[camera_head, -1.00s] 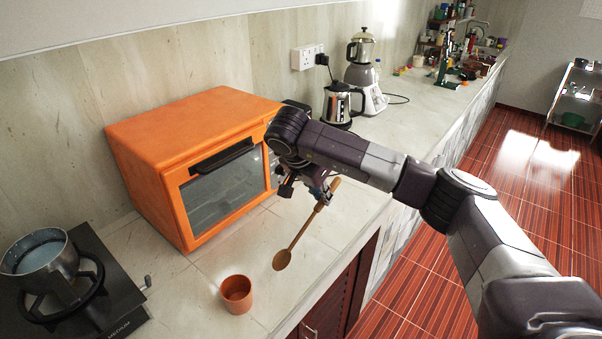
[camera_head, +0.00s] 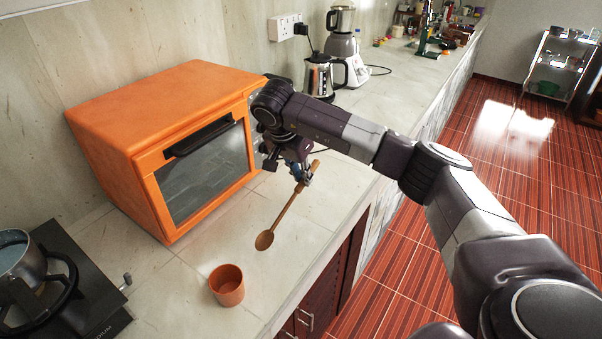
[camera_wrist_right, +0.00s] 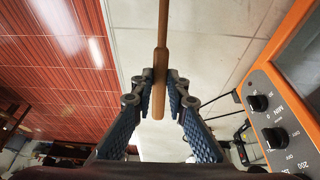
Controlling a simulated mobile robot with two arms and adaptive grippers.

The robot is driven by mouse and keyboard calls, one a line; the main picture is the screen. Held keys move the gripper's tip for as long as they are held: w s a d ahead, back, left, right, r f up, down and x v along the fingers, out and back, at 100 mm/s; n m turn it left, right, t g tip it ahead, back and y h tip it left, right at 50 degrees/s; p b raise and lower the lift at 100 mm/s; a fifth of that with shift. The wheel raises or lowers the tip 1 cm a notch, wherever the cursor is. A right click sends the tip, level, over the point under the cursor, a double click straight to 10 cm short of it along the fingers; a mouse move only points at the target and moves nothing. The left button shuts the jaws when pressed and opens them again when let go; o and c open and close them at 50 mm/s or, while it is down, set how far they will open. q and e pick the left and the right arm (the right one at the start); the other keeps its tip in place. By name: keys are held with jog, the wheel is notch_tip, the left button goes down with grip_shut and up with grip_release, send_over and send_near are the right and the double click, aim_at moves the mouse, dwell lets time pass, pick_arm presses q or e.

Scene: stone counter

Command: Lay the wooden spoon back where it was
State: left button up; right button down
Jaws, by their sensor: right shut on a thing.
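The wooden spoon (camera_head: 285,212) is held by its handle end in my right gripper (camera_head: 303,175). Its bowl points down and toward the front of the counter, to the right of and behind the terracotta cup (camera_head: 227,285). In the right wrist view the spoon handle (camera_wrist_right: 160,75) runs between the blue-padded fingers of the right gripper (camera_wrist_right: 161,90), which are closed on it. I cannot tell for sure whether the spoon bowl touches the counter (camera_head: 200,250). My left gripper is not in view.
An orange toaster oven (camera_head: 165,150) stands left of the right gripper. A black stove (camera_head: 75,275) with a metal pot (camera_head: 15,262) is at the lower left. A kettle (camera_head: 319,76) and a blender (camera_head: 343,50) stand behind. The counter's front edge drops to the red floor.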

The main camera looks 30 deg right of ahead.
jog(key=shift+b+x, duration=0.5)
jog(key=shift+x, duration=0.5)
notch_tip(320, 180, down, 3)
jog(key=shift+s+r+y+b, duration=0.15)
jog(key=shift+y+b, duration=0.15)
jog(key=shift+b, duration=0.6)
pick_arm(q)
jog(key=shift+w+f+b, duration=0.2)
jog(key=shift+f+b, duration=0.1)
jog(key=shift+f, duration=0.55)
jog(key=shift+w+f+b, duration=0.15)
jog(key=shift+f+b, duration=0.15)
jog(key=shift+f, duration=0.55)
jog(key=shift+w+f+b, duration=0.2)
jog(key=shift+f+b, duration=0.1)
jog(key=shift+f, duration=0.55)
pick_arm(e)
jog(key=shift+g+y, duration=0.4)
jog(key=shift+y, duration=0.1)
jog(key=shift+x, duration=2.15)
jog(key=c, duration=1.3)
grip_release()
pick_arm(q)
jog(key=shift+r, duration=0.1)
pick_arm(e)
jog(key=shift+r, duration=0.1)
